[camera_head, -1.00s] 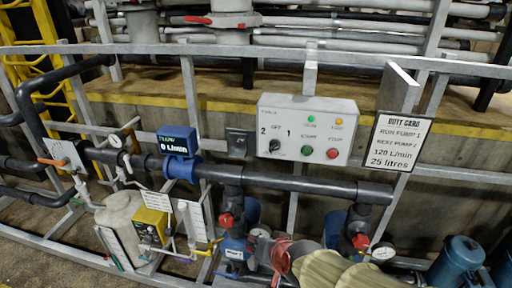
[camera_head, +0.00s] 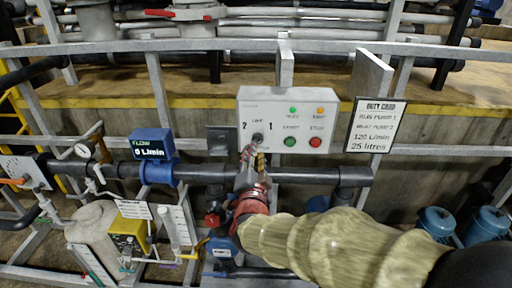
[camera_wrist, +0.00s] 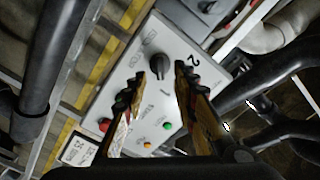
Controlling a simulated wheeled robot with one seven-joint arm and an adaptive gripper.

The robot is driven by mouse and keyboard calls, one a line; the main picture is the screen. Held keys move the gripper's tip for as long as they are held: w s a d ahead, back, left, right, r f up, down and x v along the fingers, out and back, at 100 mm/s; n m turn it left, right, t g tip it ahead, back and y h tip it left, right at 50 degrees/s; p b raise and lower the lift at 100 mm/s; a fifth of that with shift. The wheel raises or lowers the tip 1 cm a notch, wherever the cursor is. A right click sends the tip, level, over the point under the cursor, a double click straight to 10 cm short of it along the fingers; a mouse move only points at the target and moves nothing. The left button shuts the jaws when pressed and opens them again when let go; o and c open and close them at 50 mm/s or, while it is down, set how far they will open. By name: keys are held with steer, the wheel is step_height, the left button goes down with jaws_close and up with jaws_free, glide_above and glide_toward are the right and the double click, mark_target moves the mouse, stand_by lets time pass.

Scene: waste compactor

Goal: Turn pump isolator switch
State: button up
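The pump isolator switch is a black rotary knob (camera_head: 257,138) on the left part of a light grey control box (camera_head: 297,106), with "2" and "1" marked beside it. My gripper (camera_head: 254,152) has come up from below, just in front of the knob, and hides the area under it. In the wrist view the knob (camera_wrist: 157,67) shows between and beyond the tips of my gripper (camera_wrist: 160,73). The fingers are apart, with visible gaps on both sides of the knob. I cannot tell how deep the tips are relative to it.
The box also has a green button (camera_head: 290,141), a red button (camera_head: 315,142) and two lamps. A duty card (camera_head: 375,125) hangs to the right. A blue flow display (camera_head: 152,144) reads 0 L/min. A dark horizontal pipe (camera_head: 310,175) runs below the box.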

steer(key=shift+w+d, duration=0.1)
steer(key=shift+w, duration=2.05)
jaws_close()
